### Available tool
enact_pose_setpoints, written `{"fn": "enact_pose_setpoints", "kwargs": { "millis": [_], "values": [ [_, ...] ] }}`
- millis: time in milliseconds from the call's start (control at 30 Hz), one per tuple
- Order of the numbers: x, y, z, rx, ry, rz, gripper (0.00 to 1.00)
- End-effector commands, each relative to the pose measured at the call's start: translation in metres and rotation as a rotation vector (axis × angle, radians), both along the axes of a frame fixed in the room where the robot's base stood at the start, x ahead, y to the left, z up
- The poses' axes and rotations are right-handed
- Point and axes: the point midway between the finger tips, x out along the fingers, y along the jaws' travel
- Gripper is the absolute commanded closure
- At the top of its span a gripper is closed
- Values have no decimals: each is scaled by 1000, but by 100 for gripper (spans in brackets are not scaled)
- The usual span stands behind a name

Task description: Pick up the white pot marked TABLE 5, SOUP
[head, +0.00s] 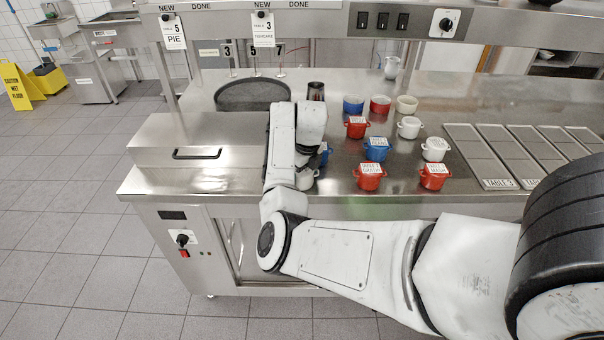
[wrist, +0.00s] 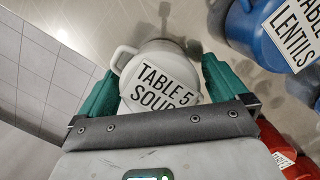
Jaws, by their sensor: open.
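The white pot marked TABLE 5, SOUP (wrist: 150,62) stands on the steel counter in the wrist view, its label facing up. My gripper (wrist: 162,82) is open, with one green finger on each side of the pot. I cannot tell whether the fingers touch it. The pot's lower part is hidden by the gripper body. In the head view a small part of a white pot (head: 306,179) shows beneath my gripper (head: 316,162), mostly hidden by my wrist.
A blue pot marked LENTILS (wrist: 262,42) stands close on the right in the wrist view, with a red pot (wrist: 275,145) below it. Several red, blue and white pots, such as a red one (head: 370,178), stand to the right. A steel lidded box (head: 195,135) is left.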

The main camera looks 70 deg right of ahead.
Motion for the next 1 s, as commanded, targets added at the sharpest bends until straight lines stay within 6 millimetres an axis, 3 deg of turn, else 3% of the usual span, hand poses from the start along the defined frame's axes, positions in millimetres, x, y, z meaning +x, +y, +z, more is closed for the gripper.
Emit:
{"fn": "enact_pose_setpoints", "kwargs": {
  "millis": [300, 900, 1000],
  "values": [
    [0, 0, -6, 0, 0, 0, 1],
    [1, 0, -5, 0, 0, 0, 58],
    [1, 0, -5, -1, -1, 0, 63]
  ]
}}
